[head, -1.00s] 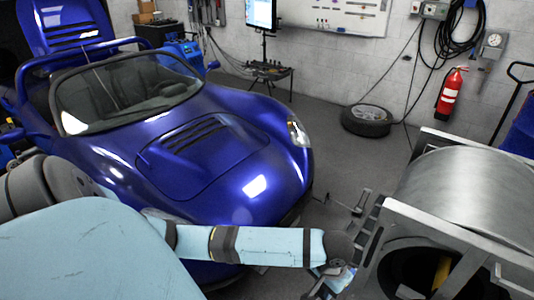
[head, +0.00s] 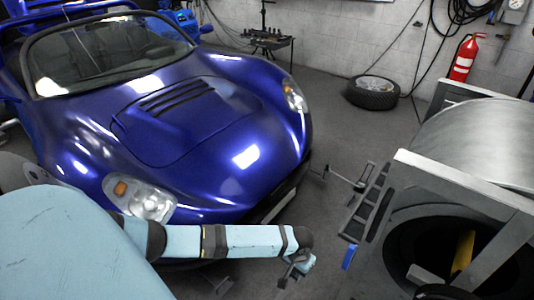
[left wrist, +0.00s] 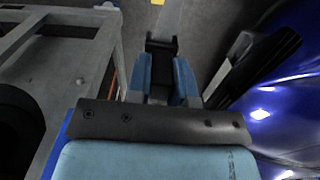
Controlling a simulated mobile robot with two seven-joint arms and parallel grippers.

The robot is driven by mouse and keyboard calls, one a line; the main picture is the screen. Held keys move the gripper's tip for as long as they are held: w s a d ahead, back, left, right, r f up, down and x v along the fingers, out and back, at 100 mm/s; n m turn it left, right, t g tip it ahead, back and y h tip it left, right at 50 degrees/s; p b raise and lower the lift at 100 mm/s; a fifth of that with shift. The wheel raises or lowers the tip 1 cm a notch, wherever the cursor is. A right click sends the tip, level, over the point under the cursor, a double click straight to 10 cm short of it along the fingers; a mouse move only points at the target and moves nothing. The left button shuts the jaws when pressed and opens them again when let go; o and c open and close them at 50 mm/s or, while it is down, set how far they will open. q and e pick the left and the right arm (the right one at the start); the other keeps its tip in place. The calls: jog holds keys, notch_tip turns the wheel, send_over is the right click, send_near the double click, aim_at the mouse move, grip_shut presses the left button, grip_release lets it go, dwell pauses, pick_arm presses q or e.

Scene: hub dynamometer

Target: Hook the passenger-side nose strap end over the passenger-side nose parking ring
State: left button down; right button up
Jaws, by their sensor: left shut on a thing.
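My left gripper (head: 297,268) is in front of the blue car's nose, low in the head view. In the left wrist view its two blue fingers (left wrist: 165,82) are shut on a black strap end (left wrist: 161,47). A grey strap (left wrist: 172,18) runs from it toward the top edge of that view. In the head view the held piece is too small to make out. I cannot clearly pick out the passenger-side nose parking ring in either view. My right gripper is not in view.
The blue car (head: 200,120) fills the left and middle. The metal dynamometer frame (head: 450,180) with its drum stands at the right. Between them are floor and a small metal stand (head: 345,180). A tyre (head: 373,92) and a fire extinguisher (head: 465,58) are at the back.

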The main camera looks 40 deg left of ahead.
pick_arm(q)
jog(key=shift+n, duration=0.3)
jog(key=a+f+b, duration=0.3)
jog(key=f+b, duration=0.6)
jog(key=f, duration=0.6)
jog(key=s+a+f+b, duration=0.1)
jog(key=a+f+b, duration=0.3)
jog(key=f+b, duration=0.5)
jog(key=s+a+f+b, duration=0.1)
jog(key=a+f+b, duration=0.2)
jog(key=f+b, duration=0.6)
jog(key=shift+s+a+f, duration=0.1)
jog(key=shift+a+f, duration=0.1)
jog(key=shift+f, duration=2.95)
jog(key=shift+s+a+f, duration=0.1)
jog(key=shift+a+f, duration=0.05)
jog(key=shift+f, duration=2.95)
jog(key=shift+f+b, duration=0.55)
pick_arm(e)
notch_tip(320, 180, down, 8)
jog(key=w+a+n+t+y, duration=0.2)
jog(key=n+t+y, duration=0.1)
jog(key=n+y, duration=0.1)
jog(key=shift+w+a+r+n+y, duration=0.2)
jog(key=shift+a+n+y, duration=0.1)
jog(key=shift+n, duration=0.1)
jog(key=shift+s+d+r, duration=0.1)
pick_arm(q)
jog(key=shift+f, duration=0.2)
